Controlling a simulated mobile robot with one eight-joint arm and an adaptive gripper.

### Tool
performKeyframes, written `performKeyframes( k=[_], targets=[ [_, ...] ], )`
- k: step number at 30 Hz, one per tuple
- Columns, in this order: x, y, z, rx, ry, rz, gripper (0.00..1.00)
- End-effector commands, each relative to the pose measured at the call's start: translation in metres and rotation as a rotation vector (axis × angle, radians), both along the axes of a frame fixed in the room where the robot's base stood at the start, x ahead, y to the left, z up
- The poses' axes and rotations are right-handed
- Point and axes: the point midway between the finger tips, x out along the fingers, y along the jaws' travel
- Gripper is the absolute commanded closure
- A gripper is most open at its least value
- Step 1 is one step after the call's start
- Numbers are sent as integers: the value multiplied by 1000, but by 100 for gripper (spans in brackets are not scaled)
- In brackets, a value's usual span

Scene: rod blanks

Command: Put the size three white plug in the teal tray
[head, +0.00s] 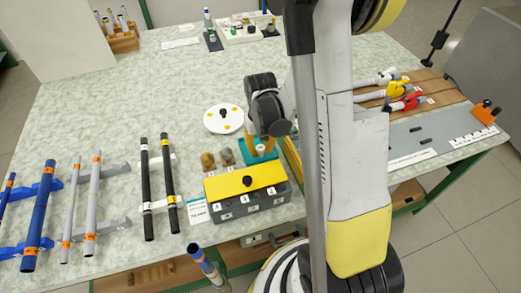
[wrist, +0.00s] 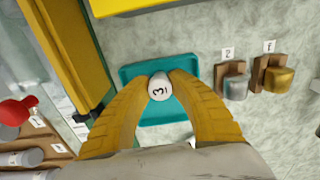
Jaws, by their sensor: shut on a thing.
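My gripper (wrist: 159,82) has its two yellow fingers closed on the sides of a white plug (wrist: 159,88) marked 3. The plug is over the middle of the teal tray (wrist: 190,64), within its outline in the wrist view. I cannot tell whether the plug touches the tray floor. In the head view the plug (head: 261,149) shows as a small white shape over the tray (head: 246,158), between the fingers (head: 262,143). The tray lies on the table behind the yellow-topped box, and my arm hides part of the area to its right.
A brass plug (wrist: 279,79) and a grey plug (wrist: 236,88) stand on wooden holders beside the tray. A yellow-topped box (head: 246,180) is in front. A yellow bar (wrist: 65,45) runs close on the other side. A white disc (head: 223,119) lies behind; open table is beyond it.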

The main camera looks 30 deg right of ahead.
Motion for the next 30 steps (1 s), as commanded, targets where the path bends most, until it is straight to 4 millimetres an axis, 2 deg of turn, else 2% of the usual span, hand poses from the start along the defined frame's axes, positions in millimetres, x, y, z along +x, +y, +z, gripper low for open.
performKeyframes(
  k=[3,4,5,6,17,20,30],
  targets=[
    [0,0,-5,0,0,0,90],
    [0,0,-4,0,0,0,69],
    [0,0,-3,0,0,0,60],
    [0,0,-3,0,0,0,56],
    [0,0,2,0,0,0,56],
    [0,0,18,0,0,0,56],
    [0,0,94,0,0,0,56]
  ],
)
